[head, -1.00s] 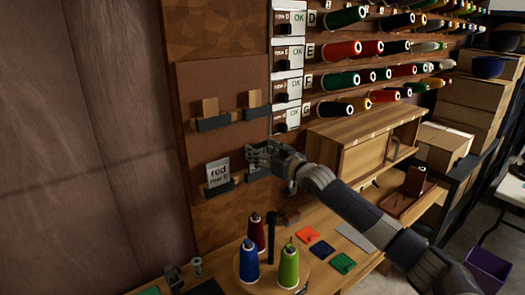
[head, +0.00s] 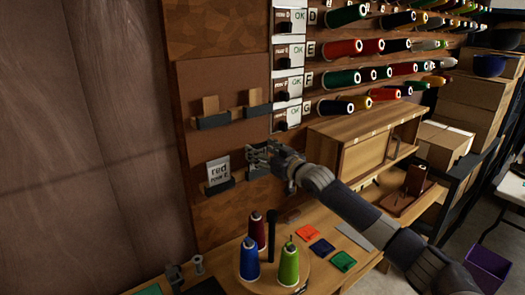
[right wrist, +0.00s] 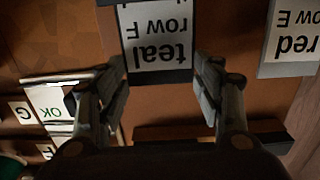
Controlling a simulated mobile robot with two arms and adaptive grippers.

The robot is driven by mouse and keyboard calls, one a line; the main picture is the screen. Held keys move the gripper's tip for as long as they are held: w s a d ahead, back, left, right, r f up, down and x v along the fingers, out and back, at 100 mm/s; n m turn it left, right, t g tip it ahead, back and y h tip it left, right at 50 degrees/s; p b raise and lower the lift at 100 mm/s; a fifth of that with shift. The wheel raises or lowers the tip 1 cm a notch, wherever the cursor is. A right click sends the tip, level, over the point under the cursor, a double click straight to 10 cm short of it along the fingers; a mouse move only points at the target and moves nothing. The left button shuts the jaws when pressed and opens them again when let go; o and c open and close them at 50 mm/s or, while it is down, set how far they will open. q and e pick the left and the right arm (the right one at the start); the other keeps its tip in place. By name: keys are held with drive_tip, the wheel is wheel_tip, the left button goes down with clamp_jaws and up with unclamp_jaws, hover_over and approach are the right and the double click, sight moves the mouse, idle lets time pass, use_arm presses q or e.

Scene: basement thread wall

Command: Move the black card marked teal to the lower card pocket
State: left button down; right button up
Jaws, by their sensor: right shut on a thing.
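The black card marked teal (right wrist: 158,45), with a white "teal row F" label, shows upside down in the right wrist view. It stands between the two fingers of my right gripper (right wrist: 162,92), which is shut on its side edges. In the head view my right gripper (head: 262,158) is at the board, just above the lower right card pocket (head: 257,172), and hides the card. The card's lower end is cut off in the wrist view, so I cannot tell whether it is inside the pocket. My left gripper is not in view.
A "red row E" card (head: 218,172) stands in the neighbouring pocket (head: 219,187). Upper pockets (head: 214,122) hold tan pieces. Thread cones, including a blue one (head: 249,260), stand on the bench below. A wooden cabinet (head: 365,140) is right of the board.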

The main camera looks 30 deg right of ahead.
drive_tip(key=o, duration=1.1)
drive_tip(key=s, duration=1.2)
drive_tip(key=shift+d+r, duration=0.25)
drive_tip(key=shift+d, duration=0.2)
